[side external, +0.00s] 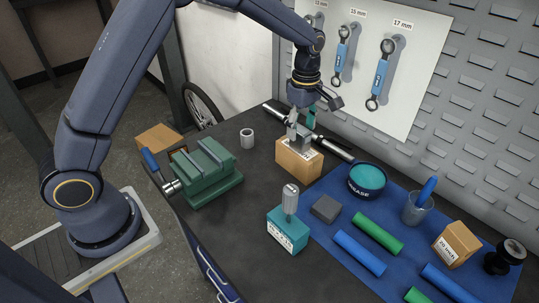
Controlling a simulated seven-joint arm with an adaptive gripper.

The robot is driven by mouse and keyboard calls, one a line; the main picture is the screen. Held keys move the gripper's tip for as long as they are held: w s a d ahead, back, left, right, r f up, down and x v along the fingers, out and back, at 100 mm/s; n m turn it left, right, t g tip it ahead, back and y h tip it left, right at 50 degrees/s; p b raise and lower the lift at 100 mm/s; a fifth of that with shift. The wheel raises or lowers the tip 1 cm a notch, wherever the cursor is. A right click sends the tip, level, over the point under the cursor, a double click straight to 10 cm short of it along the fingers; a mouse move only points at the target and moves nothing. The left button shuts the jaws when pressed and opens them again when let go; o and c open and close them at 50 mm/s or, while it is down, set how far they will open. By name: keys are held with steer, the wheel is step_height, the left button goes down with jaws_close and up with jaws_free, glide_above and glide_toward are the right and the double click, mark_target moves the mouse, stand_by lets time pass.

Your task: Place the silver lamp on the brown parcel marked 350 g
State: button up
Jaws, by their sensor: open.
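A brown parcel (291,164) with a white label stands near the back of the dark bench; the label is too small to read. A silver-grey piece, apparently the silver lamp (303,140), sits on top of the parcel. My gripper (300,121) points down right over it, with its fingers open around or just above the lamp. The fingers partly cover the lamp, so I cannot tell whether they touch it.
A dark rod with silver ends (337,149) lies behind the parcel. A green vise (208,175) stands left. A grease tub (367,180), grey block (326,208) and teal box (289,233) are nearby. A blue mat (400,262) holds tubes and a cup.

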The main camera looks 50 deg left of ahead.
mark_target(301, 130)
step_height(301, 130, up, 8)
steer(key=shift+f, duration=0.1)
steer(key=s+a+r+m+t, duration=0.3)
steer(key=s+r+m, duration=0.6)
steer(key=s, duration=0.4)
steer(key=s+a+f+m+t, duration=0.1)
steer(key=s+m+t, duration=0.1)
steer(key=s+m, duration=0.7)
steer(key=s, duration=0.5)
steer(key=shift+s+a+f+t, duration=0.2)
steer(key=shift+s+a+t, duration=0.1)
steer(key=shift+s, duration=0.1)
